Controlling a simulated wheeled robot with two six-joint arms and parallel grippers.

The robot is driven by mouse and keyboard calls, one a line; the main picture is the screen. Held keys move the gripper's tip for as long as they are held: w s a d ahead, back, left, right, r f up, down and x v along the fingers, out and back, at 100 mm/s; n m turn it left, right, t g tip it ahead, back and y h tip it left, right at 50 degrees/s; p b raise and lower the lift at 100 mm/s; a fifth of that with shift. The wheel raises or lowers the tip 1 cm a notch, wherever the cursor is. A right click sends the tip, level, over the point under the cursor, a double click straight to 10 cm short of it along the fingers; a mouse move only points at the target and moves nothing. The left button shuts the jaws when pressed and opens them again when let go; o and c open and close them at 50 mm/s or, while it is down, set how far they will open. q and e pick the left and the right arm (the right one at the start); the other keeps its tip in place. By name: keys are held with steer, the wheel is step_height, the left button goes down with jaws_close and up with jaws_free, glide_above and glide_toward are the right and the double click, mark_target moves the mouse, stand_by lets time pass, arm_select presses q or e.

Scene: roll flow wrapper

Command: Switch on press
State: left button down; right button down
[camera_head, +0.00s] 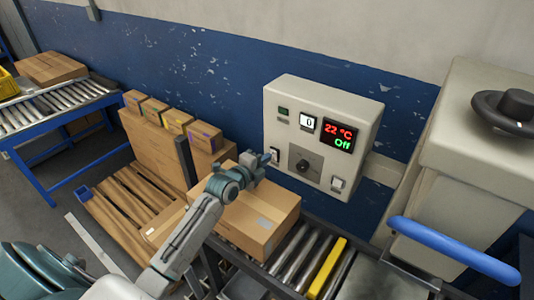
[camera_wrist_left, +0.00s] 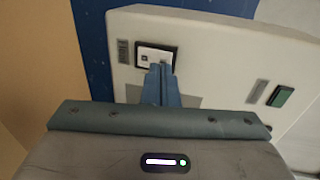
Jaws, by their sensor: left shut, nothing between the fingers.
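A pale control box (camera_head: 284,92) is mounted on the blue wall. Its display (camera_head: 339,135) reads 22 °C in red and "Off" in green. A white switch (camera_head: 274,155) sits at its lower left and another (camera_head: 337,184) at its lower right. A dark knob (camera_head: 303,166) lies between them. My left gripper (camera_head: 262,163) is shut and empty, close to the lower-left switch. In the left wrist view the closed fingertips (camera_wrist_left: 162,68) overlap the edge of a white switch in a dark frame (camera_wrist_left: 155,52). I cannot tell whether they touch it. My right gripper is out of view.
A cardboard box (camera_head: 262,218) stands on the rollers below my left gripper. Several small cartons (camera_head: 178,119) stand at left. A machine with a blue handle (camera_head: 455,249) is at right. A green button (camera_head: 283,111) and a counter showing 0 (camera_head: 307,121) are higher on the control box.

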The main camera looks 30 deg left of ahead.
arm_select(q)
steer(key=shift+w+d, duration=0.1)
steer(key=shift+w, duration=0.5)
steer(key=shift+w+b, duration=0.25)
steer(key=shift+b, duration=0.3)
steer(key=shift+w+r, duration=0.15)
steer(key=shift+r, duration=0.1)
